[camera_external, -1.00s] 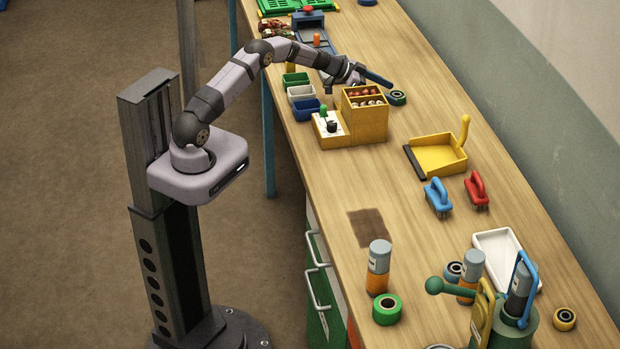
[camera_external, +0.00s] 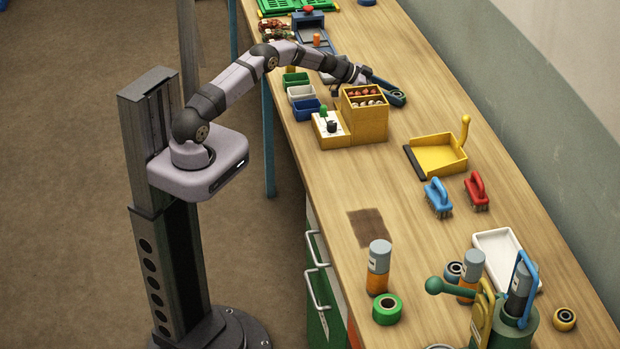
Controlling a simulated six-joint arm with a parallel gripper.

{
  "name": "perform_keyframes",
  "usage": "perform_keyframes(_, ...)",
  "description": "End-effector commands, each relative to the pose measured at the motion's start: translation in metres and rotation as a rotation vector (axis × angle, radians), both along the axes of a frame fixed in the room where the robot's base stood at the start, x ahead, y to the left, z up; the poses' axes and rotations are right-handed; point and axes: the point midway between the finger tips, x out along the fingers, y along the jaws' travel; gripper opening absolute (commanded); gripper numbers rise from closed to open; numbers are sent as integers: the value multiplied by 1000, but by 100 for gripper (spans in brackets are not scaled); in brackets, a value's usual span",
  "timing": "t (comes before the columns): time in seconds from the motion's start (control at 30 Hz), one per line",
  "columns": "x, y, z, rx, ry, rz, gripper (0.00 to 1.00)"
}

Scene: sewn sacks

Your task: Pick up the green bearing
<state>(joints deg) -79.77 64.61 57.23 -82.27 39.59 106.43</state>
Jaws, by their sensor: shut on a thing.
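My gripper (camera_external: 394,94) is over the far side of the bench, just beyond the yellow box. It is shut on a small dark ring with a green face, the green bearing (camera_external: 399,97). The bearing sits at the fingertips, partly covered by a dark finger. I cannot tell whether it still touches the bench top.
The yellow divided box (camera_external: 365,122) with small round items stands close in front of the gripper. A yellow dustpan (camera_external: 437,154), a blue brush (camera_external: 438,197) and a red brush (camera_external: 476,190) lie to the right. A green roll (camera_external: 387,309) is nearer. The bench beyond the gripper is clear.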

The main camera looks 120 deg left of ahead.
Motion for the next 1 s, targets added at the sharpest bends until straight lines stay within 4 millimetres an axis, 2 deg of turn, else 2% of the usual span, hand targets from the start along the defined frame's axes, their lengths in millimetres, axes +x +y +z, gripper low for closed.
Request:
perform_keyframes(0.4,0,1,15,5,-3,0,15)
perform_keyframes(0.57,0,1,34,7,-2,-2,15)
perform_keyframes(0.77,0,1,69,9,-2,0,15)
perform_keyframes(0.8,-1,0,74,8,-1,0,15)
perform_keyframes(1.0,-29,-18,68,3,-2,5,15)
